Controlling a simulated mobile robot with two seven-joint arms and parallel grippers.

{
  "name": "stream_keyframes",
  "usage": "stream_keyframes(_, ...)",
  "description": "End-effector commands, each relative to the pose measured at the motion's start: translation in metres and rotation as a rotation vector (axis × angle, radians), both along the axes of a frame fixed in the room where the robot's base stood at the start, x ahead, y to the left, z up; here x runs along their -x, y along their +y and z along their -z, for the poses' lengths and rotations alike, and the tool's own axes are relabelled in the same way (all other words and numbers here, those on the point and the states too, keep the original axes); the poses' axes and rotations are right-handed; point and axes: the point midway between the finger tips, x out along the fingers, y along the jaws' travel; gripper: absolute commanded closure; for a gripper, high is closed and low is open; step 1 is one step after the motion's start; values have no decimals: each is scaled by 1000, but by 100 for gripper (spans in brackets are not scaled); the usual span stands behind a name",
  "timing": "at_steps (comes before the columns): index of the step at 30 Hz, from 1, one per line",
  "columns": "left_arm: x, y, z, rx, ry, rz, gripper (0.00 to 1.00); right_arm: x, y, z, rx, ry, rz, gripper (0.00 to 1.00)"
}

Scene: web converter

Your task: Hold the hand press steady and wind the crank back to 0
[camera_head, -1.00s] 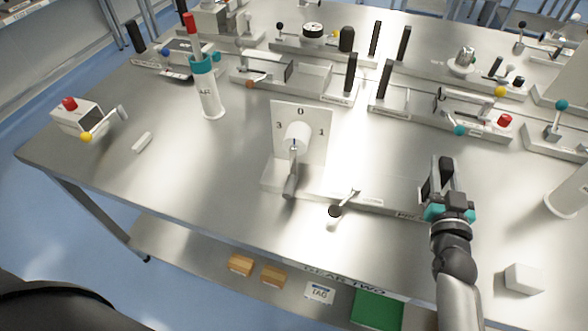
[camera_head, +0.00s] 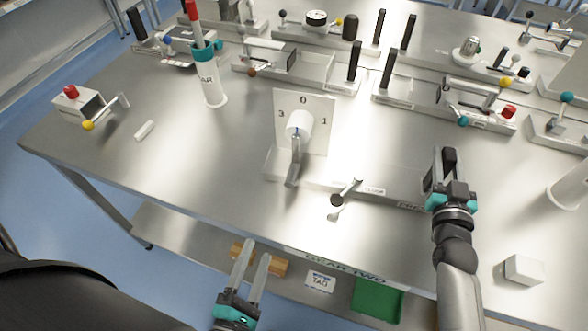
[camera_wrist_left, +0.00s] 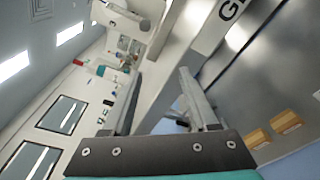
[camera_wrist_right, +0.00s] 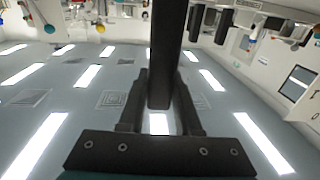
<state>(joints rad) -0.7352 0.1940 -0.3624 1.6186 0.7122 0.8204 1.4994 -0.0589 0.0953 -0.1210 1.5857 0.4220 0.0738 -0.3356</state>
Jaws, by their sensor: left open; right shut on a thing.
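The crank (camera_head: 292,175) has a grey arm and a white hub (camera_head: 299,124) in front of an upright white plate (camera_head: 318,105) marked 0, 1 and 3. Its arm points down, away from the 0 at the top. My right gripper (camera_head: 440,165) is shut on a dark upright bar (camera_wrist_right: 165,50), apparently the press handle, right of the crank base. That bar stands between the fingers in the right wrist view. My left gripper (camera_head: 254,262) is open and empty, low in front of the table's front edge, below the crank. Its spread fingers also show in the left wrist view (camera_wrist_left: 160,95).
A white cylinder with a teal collar (camera_head: 211,85) stands at left. A white block (camera_head: 524,269) lies at right. Wooden blocks (camera_head: 277,266) and a green tray (camera_head: 377,298) are on the lower shelf.

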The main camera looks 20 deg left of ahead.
Motion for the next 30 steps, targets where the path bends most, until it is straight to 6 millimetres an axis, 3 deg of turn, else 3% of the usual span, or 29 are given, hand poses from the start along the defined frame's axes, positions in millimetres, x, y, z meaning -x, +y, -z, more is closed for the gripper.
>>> stream_keyframes(1, -6, 1, -11, 100, -40, -27, 40, 4, 1, 13, 0, 31, -4, 100)
stream_keyframes(4, -22, 1, -24, 298, -96, -55, 40, 4, 1, 13, -1, 31, -4, 100)
stream_keyframes(13, -72, -13, -34, 720, -145, -40, 40, 4, 1, 13, -1, 31, -4, 100)
stream_keyframes(23, -99, -17, -35, 825, -149, -30, 40, 4, 1, 13, -1, 32, -4, 100)
stream_keyframes(30, -144, -12, -36, 823, -151, -29, 40, 4, 1, 13, -1, 32, -4, 100)
